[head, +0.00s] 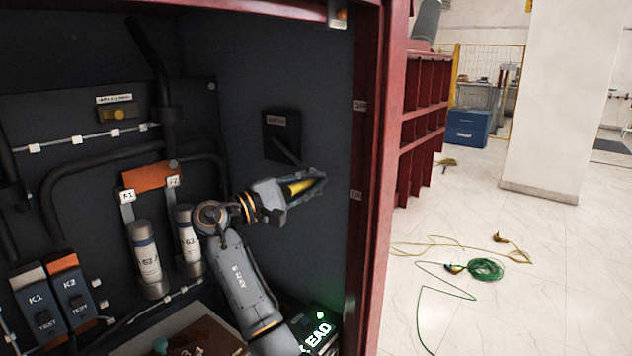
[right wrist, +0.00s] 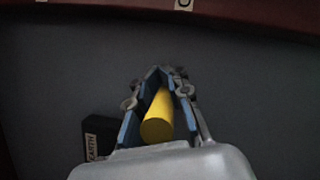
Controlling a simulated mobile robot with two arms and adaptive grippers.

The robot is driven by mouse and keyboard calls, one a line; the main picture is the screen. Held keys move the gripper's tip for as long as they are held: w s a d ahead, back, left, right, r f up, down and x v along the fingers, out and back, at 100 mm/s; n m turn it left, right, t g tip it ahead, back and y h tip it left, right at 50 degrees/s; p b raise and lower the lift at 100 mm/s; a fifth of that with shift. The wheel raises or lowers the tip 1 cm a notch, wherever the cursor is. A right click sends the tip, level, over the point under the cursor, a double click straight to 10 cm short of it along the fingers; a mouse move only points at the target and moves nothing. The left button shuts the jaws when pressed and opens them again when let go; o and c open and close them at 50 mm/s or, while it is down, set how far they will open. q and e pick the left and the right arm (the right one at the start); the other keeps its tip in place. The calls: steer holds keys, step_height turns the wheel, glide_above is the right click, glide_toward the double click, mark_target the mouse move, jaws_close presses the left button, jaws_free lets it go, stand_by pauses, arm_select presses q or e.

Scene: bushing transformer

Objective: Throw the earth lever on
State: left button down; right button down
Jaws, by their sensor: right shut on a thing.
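The earth lever has a dark base box (head: 281,135) on the cabinet's right inner wall. Its label reads EARTH in the right wrist view, where the box (right wrist: 100,137) shows at the lower left. A dark arm slants down and right from the box to a yellow handle (head: 298,187). My right gripper (head: 312,184) is shut around this handle, near the cabinet's right edge and level with the lower small label. In the right wrist view the yellow handle (right wrist: 158,118) lies between the fingers. My left gripper is not in view.
The red cabinet frame (head: 370,150) stands close right of my gripper, with two small labels. Grey cylinders (head: 146,260), K1 and K2 units (head: 73,290) and cables fill the left. A green-lit box (head: 322,325) sits below. Cables (head: 485,269) lie on the floor outside.

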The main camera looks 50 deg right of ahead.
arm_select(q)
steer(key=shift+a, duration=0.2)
arm_select(e)
steer(key=shift+w+a+f, duration=0.1)
steer(key=shift+f, duration=0.5)
steer(key=c, duration=1.2)
jaws_free()
steer(key=shift+w, duration=0.3)
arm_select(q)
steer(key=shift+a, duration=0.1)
arm_select(e)
steer(key=shift+r, duration=0.1)
steer(key=shift+a, duration=0.35)
steer(key=v, duration=1.1)
steer(key=shift+w, duration=0.15)
steer(key=shift+a+f, duration=0.1)
steer(key=shift+f, duration=0.1)
